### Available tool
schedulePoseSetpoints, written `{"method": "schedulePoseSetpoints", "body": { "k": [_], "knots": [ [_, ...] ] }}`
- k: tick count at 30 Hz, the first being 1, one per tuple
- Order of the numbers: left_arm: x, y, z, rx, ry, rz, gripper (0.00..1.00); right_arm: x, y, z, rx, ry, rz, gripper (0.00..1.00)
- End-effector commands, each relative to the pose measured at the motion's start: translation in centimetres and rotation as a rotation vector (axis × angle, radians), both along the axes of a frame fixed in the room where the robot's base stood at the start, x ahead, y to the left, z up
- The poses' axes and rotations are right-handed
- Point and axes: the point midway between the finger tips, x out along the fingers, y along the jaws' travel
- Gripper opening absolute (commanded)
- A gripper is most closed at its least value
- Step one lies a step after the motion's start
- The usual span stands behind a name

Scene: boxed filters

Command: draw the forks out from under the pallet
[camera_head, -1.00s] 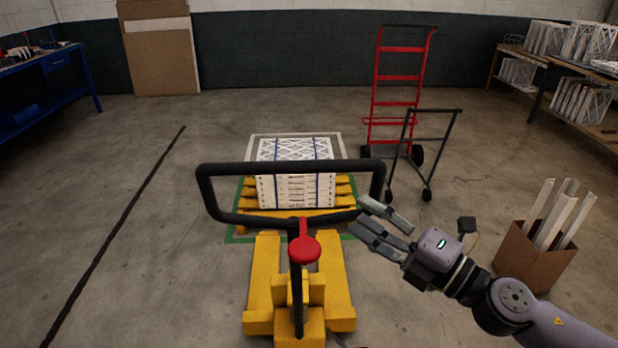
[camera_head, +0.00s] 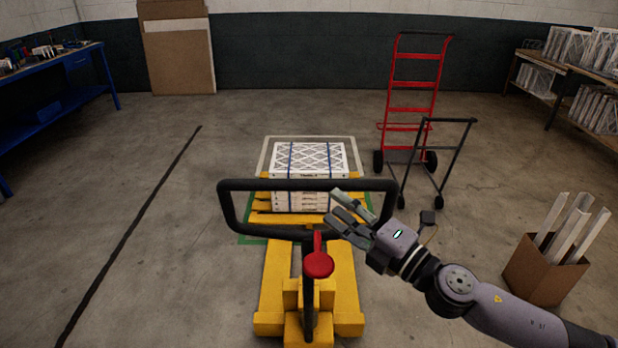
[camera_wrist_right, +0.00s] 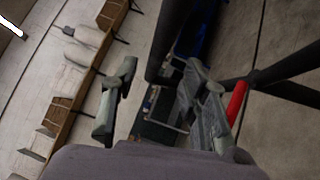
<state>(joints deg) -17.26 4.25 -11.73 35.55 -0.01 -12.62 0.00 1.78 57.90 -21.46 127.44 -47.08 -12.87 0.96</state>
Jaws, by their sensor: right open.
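The yellow pallet jack stands in front of me with its forks (camera_head: 343,272) pointing away, their far ends hidden at the pallet. Its black loop handle (camera_head: 228,212) is upright, with a red knob (camera_head: 318,265) below. The yellow pallet (camera_head: 262,218) carries a strapped stack of white filters (camera_head: 309,160). My right gripper (camera_head: 338,206) is open and empty, overlapping the right half of the handle loop; I cannot tell whether it touches. In the right wrist view its fingers (camera_wrist_right: 160,100) are spread, with black handle bars beyond. My left gripper is out of view.
A red hand truck (camera_head: 414,84) and a black cart frame (camera_head: 446,120) stand right of the pallet. A cardboard box (camera_head: 541,268) with white strips is at right. A blue bench (camera_head: 60,105) is at left. Floor left of the jack is clear.

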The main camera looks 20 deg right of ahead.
Motion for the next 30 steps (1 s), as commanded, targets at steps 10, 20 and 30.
{"method": "schedulePoseSetpoints", "body": {
  "k": [10, 20, 30],
  "knots": [
    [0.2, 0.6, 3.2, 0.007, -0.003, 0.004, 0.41, 4.6, 2.6, 1.3, 0.003, -0.002, 0.000, 0.41],
    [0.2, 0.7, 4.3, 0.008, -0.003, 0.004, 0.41, 7.3, 4.1, 1.3, 0.001, 0.000, 0.001, 0.41],
    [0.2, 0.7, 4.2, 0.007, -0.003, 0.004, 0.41, 7.4, 4.2, 1.1, 0.001, 0.000, 0.000, 0.38]
  ]
}}
